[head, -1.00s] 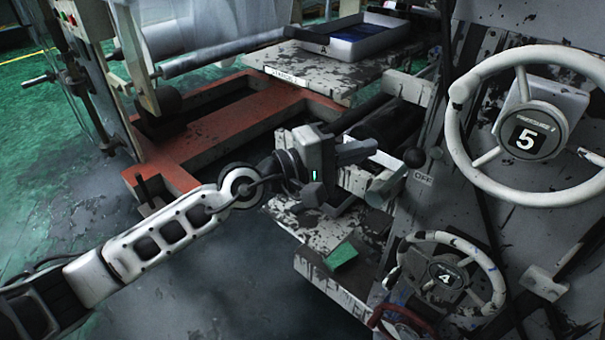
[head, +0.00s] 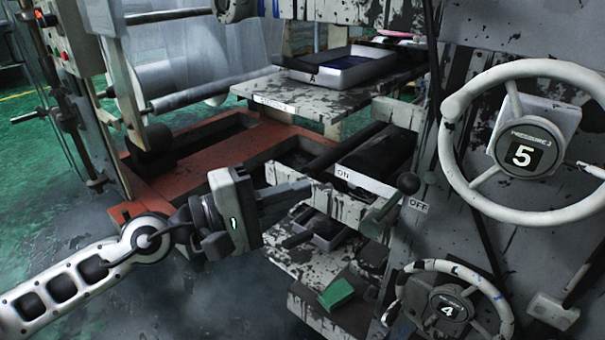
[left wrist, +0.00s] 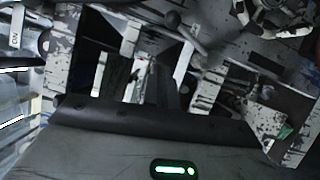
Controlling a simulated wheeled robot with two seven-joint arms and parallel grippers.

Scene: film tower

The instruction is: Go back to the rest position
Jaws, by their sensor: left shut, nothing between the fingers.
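My left gripper (head: 300,196) is at the middle of the head view, its arm coming in from the lower left. Its dark fingers are shut and empty and point right, toward the machine. In the head view the fingers overlap the edge of the ledge labelled ON; I cannot tell the exact gap. The black-knobbed lever (head: 392,206) is right of the fingertips, apart from them, between the ON and OFF labels, tilted up toward OFF. In the left wrist view the gripper (left wrist: 163,85) shows in front of the machine. My right gripper is not in view.
Handwheel 5 (head: 523,150) and handwheel 4 (head: 448,308) stick out on the right. A tray (head: 345,72) marked A rests on a worn shelf (head: 300,97). A red frame (head: 175,170) lies behind my arm. A green block (head: 336,294) sits low. Open floor lies at left.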

